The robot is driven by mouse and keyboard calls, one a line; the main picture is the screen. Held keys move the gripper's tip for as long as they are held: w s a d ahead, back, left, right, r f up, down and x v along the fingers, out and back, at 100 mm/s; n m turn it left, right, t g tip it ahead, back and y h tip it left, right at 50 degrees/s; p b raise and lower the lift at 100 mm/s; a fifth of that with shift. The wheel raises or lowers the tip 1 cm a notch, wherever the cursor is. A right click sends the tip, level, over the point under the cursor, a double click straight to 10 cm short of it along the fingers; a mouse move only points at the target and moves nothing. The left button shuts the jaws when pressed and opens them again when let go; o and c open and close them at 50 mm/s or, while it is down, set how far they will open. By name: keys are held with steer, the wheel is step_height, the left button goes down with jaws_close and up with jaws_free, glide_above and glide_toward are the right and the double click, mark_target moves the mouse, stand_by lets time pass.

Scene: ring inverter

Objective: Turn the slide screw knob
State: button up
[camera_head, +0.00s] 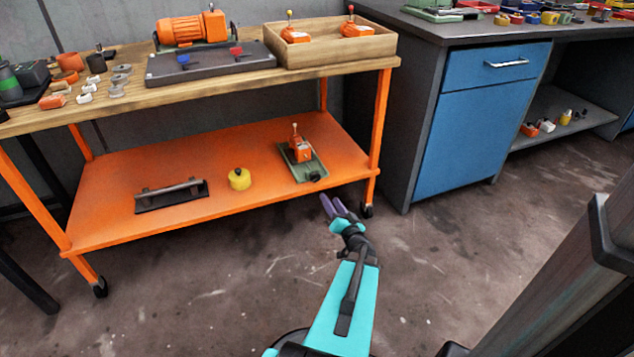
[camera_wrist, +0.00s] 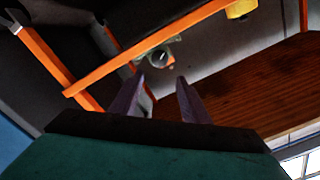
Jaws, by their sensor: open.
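A green slide base (camera_head: 305,168) carrying an orange block (camera_head: 300,150) with a red-tipped lever lies on the cart's orange lower shelf, near its right end. A small dark knob (camera_head: 315,176) sits at the base's front end, close to the shelf edge. In the wrist view a round dark knob (camera_wrist: 158,58) shows beyond my fingertips, with part of its surroundings hard to make out. My gripper (camera_head: 334,203) is in front of and a little below the knob in the head view, apart from it. Its two purple fingers (camera_wrist: 161,80) are open with nothing between them.
A yellow round part (camera_head: 239,179) and a black bracket with a bar (camera_head: 171,195) lie left on the shelf. The cart's right front leg (camera_head: 377,125) stands close right of my gripper. A blue cabinet (camera_head: 478,130) is farther right. The floor in front is clear.

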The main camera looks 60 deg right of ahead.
mark_target(317, 178)
steer(key=b+x, duration=0.4)
steer(key=x, duration=0.7)
steer(key=shift+w+d+f, duration=0.15)
steer(key=shift+w+d, duration=0.1)
steer(key=shift+w, duration=0.05)
steer(key=shift+b+x, duration=0.4)
steer(key=shift+x, duration=0.6)
